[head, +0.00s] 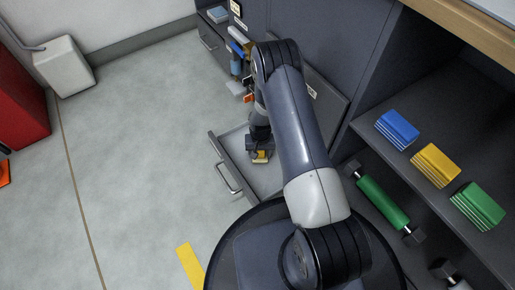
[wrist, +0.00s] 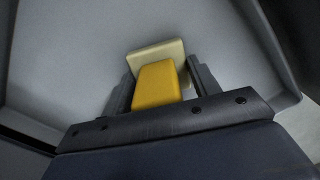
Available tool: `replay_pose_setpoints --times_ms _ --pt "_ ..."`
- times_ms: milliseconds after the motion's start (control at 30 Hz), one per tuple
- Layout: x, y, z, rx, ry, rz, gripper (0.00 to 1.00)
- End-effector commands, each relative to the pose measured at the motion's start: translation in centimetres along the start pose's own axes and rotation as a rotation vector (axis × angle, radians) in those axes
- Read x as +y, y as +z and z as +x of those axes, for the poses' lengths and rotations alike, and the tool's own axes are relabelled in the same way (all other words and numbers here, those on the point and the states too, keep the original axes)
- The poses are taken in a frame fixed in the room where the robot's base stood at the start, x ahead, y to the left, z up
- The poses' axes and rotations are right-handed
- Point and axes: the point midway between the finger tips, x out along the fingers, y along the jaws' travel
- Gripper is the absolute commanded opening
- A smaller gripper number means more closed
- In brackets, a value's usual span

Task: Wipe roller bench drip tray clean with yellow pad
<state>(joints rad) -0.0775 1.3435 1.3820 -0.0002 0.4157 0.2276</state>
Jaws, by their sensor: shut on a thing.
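My gripper (head: 260,152) reaches down into an open, light grey drawer-like tray (head: 233,141) in the head view. The gripper is shut on the yellow pad (head: 260,157). In the wrist view the yellow pad (wrist: 157,86) sits between the two fingers, with a paler cream face (wrist: 156,55) at its far end. That face is over the grey tray floor (wrist: 75,60); I cannot tell whether it touches. The visible tray floor looks plain grey, with no clear stain. My arm hides part of the tray in the head view.
A dark shelf at the right holds blue (head: 397,129), yellow (head: 436,165) and green (head: 478,205) stacks. A green roller (head: 383,203) lies beneath. Bottles and small items (head: 238,60) crowd beyond the tray. A white box (head: 64,67) stands at the far left. The floor at left is mostly free.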

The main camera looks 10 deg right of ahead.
Motion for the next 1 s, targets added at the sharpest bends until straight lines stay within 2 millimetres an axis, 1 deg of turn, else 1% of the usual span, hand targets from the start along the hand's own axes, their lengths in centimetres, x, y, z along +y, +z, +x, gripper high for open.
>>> replay_pose_setpoints --times_ms 133,500,867,1000 --pt "0.4 0.6 0.0 -0.004 0.001 0.001 0.39" --pt "1.9 3.1 -0.2 -0.001 0.0 0.001 0.39" --pt "2.0 3.3 -0.2 0.001 0.0 0.0 0.39" --pt "2.0 3.3 -0.7 0.002 0.0 0.0 0.39"
